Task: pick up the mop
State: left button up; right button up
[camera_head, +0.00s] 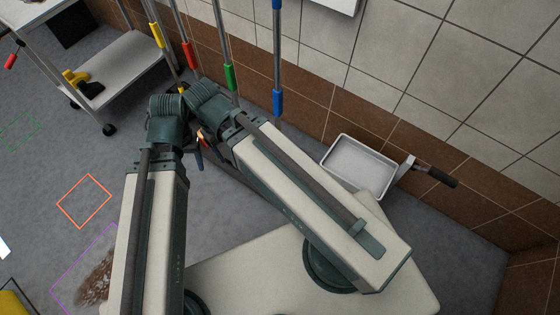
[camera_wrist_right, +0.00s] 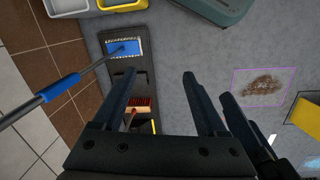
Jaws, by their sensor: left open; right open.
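Several long poles with coloured grips lean at the brown-tiled wall in the head view. One has a blue grip (camera_head: 278,101). The right wrist view shows a blue-gripped pole (camera_wrist_right: 62,88) running to a flat blue mop head (camera_wrist_right: 125,48) on a dark rack (camera_wrist_right: 143,70). My left gripper (camera_head: 198,156) is open and mostly hidden among the folded arms, in front of the poles. My right gripper (camera_wrist_right: 158,75) is open and empty, apart from the blue pole. In the head view my right gripper is hidden by the arms.
Poles with yellow (camera_head: 157,35), red (camera_head: 189,54) and green (camera_head: 230,77) grips stand left of the blue one. A metal tray (camera_head: 358,165) lies at the wall. A white cart (camera_head: 130,65) stands upper left. A brown stain (camera_head: 97,278) lies on the floor.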

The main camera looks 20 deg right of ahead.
aim_at(275, 100)
notch_tip(275, 100, down, 27)
jog(key=w+d+b, duration=0.1)
jog(key=b, duration=2.3)
jog(key=w+d+f+m+b, duration=0.3)
jog(key=w+d+f+b, duration=0.1)
jog(key=d+f+b, duration=0.35)
jog(key=w+d+r+m+t+h+b, duration=0.25)
jog(key=w+d+m+h, duration=0.35)
jog(key=d, duration=0.3)
jog(key=w+a+r+m+t+h, duration=0.1)
jog(key=w+r+m+t+h, duration=0.25)
jog(key=r, duration=0.55)
jog(key=w+a+r+m+t+h, duration=0.1)
jog(key=w+r+m+t+h, duration=0.2)
jog(key=r+h, duration=0.35)
jog(key=shift+y, duration=0.9)
jog(key=x, duration=0.2)
jog(key=r+x, duration=0.1)
jog(key=x, duration=0.5)
jog(key=shift+w+d+r, duration=0.15)
jog(key=shift+w+r, duration=0.05)
jog(key=shift+r, duration=0.15)
jog(key=shift+r+x, duration=0.2)
jog(key=shift+x, duration=2.45)
grip_shut()
